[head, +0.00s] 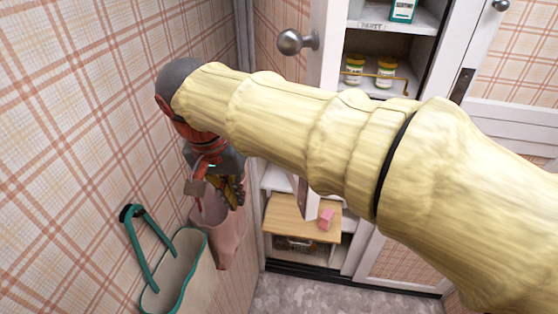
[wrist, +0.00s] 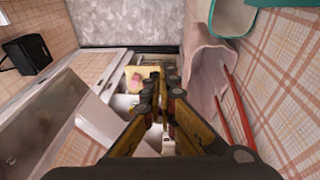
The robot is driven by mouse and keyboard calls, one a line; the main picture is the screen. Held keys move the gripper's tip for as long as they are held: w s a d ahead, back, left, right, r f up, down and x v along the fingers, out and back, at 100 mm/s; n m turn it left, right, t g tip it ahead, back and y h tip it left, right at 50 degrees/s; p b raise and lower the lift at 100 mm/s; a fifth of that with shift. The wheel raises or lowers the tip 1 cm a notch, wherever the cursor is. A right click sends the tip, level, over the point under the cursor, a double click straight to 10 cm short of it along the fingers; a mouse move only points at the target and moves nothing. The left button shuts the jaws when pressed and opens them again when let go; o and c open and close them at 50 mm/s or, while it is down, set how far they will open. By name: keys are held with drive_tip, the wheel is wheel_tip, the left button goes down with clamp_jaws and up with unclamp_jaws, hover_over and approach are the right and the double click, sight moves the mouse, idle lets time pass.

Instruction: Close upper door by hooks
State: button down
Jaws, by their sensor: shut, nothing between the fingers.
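The upper white door (head: 328,62) on the side of the hooks stands open in the head view, seen nearly edge-on, with a round grey knob (head: 291,41) on its left side. My yellow arm hides its lower part. A dark hook (head: 130,212) is on the left wall, holding a bag with teal handles. My gripper (head: 236,193) is shut and empty, pointing down close to the left wall, to the left of and below the knob and apart from it. The wrist view shows its closed fingers (wrist: 160,92) in the middle.
A cream and teal bag (head: 180,270) and a pink bag (head: 222,240) hang along the left wall near my gripper. The cupboard shelves hold jars (head: 386,72). A wooden shelf (head: 290,219) bears a pink block (head: 326,219). Another white door (head: 478,45) stands at right. Floor (head: 310,293) shows below.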

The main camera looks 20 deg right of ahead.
wheel_tip(320, 180, up, 10)
drive_tip(key=d+f+m+g+h+p, duration=0.1)
drive_tip(key=d+m+g+h+p, duration=0.1)
drive_tip(key=m, duration=1.1)
drive_tip(key=s+d+f+p, duration=0.1)
drive_tip(key=d+f+p, duration=0.2)
drive_tip(key=d+f, duration=0.4)
drive_tip(key=shift+s+f, duration=0.35)
drive_tip(key=shift+f, duration=0.5)
drive_tip(key=shift+d, duration=0.25)
